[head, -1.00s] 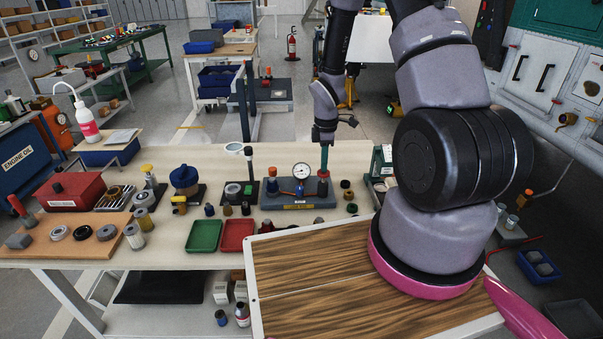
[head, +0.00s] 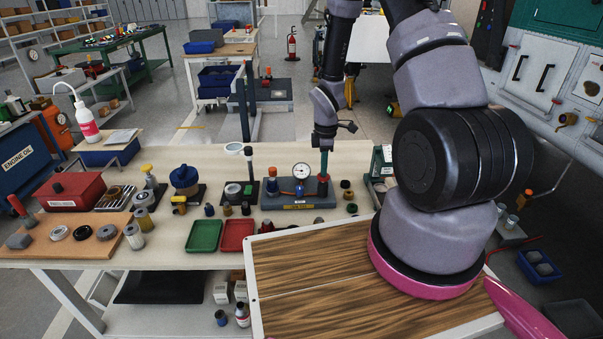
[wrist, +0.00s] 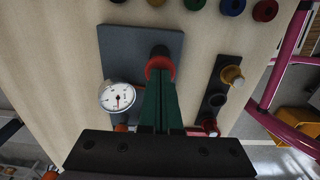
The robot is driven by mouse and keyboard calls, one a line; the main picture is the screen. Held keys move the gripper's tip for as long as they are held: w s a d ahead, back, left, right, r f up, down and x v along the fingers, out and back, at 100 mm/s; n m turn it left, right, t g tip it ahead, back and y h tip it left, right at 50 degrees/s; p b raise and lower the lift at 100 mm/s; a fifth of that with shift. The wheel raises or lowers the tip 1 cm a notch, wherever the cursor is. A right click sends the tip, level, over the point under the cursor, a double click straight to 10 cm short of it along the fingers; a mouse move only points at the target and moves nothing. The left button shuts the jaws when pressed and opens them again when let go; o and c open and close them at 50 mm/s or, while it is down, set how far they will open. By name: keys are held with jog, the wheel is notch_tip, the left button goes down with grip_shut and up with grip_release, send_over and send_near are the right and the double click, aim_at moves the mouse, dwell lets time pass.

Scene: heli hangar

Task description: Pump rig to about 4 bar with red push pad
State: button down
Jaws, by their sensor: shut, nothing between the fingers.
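The pump rig is a grey block (head: 290,205) with a yellow label on the bench. A white round gauge (head: 301,170) stands on it and also shows in the wrist view (wrist: 118,98); its needle is too small to read surely. The red push pad (wrist: 159,63) sits at the right end of the rig in the head view. My gripper (wrist: 160,84) is shut and empty, with its green fingers pointing down at the pad. The fingertips overlap the pad's edge in the wrist view; I cannot tell whether they touch it.
A stand with a dark post (head: 249,170) is left of the rig. Green (head: 204,236) and red (head: 238,235) trays lie in front. Several small coloured caps stand around the rig. A dark strip with a brass knob (wrist: 231,75) lies beside it.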

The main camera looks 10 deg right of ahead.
jog(key=shift+f, duration=0.6)
jog(key=shift+r, duration=1.5)
jog(key=shift+f, duration=0.15)
jog(key=shift+f, duration=1.35)
jog(key=shift+r, duration=1.5)
jog(key=shift+f, duration=0.25)
